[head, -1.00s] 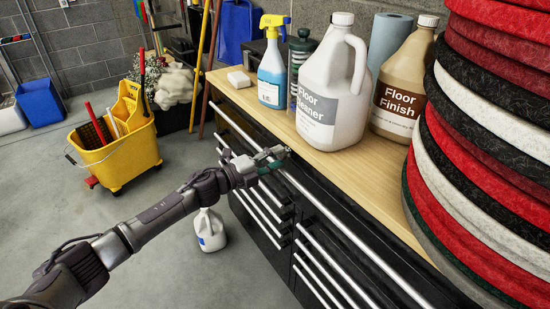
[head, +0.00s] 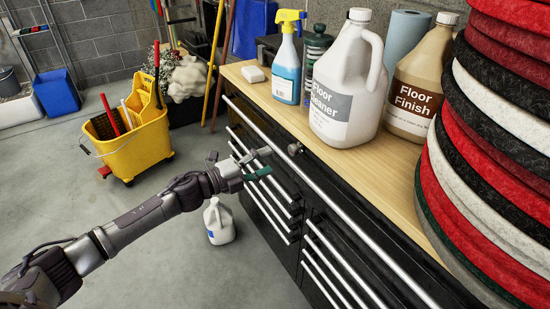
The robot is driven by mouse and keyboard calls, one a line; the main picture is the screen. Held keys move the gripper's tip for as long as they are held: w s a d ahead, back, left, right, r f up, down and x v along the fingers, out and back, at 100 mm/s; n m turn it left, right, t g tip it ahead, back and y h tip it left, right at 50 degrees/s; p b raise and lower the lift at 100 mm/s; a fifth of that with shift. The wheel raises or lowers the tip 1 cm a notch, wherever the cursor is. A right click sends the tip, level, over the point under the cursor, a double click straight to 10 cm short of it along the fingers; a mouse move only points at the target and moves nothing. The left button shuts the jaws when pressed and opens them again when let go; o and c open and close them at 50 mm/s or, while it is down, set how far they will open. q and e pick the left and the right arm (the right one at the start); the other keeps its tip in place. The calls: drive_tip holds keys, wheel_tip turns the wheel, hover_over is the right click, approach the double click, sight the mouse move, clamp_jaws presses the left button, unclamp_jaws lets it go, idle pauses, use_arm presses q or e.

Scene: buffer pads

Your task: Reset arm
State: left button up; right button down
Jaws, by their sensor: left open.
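My left arm reaches in from the lower left. Its gripper (head: 268,162) is open and empty, with one finger grey and the other greenish. It is in front of the black drawer cabinet (head: 325,185), near its top edge and long metal handle; I cannot tell whether it touches. A tall stack of red, black, white and grey buffer pads (head: 490,150) stands at the right, clear of the gripper. My right gripper is not in view.
On the wooden top (head: 385,172) stand a floor cleaner jug (head: 345,85), a floor finish jug (head: 420,85) and a blue spray bottle (head: 287,70). A white jug (head: 219,222) stands on the floor below my arm. A yellow mop bucket (head: 135,145) is at left.

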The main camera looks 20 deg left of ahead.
use_arm(q)
drive_tip(key=shift+s+a, duration=0.2)
drive_tip(key=shift+s, duration=0.1)
drive_tip(key=s+a+f+n+y+p, duration=0.1)
drive_tip(key=a+f+n+y, duration=0.3)
drive_tip(key=f, duration=0.6)
drive_tip(key=s+a+f+n+y+p, duration=0.1)
drive_tip(key=a+f+n+y, duration=0.15)
drive_tip(key=f+n, duration=0.55)
drive_tip(key=s+a+f+n+g+y+p, duration=0.1)
drive_tip(key=s+f+n+g+y, duration=0.1)
drive_tip(key=s+f, duration=0.5)
drive_tip(key=s+f+n+g+y, duration=0.15)
drive_tip(key=s+f, duration=0.25)
drive_tip(key=f, duration=0.6)
drive_tip(key=s+d+f+n+g+y+p, duration=0.15)
drive_tip(key=s+f+n+g, duration=0.25)
drive_tip(key=s+f, duration=0.95)
drive_tip(key=s+d+f+n+g, duration=0.1)
drive_tip(key=s+d+g, duration=0.1)
drive_tip(key=s, duration=0.7)
drive_tip(key=s+d+f+n+g, duration=0.1)
drive_tip(key=s+d+f, duration=0.1)
drive_tip(key=s, duration=0.6)
drive_tip(key=s+d+f+n+g, duration=0.2)
drive_tip(key=s+d, duration=0.1)
drive_tip(key=s, duration=0.6)
drive_tip(key=shift+s+d+f+g+p, duration=0.15)
drive_tip(key=shift+s+d+g+p, duration=0.15)
drive_tip(key=shift+d+g+p, duration=0.05)
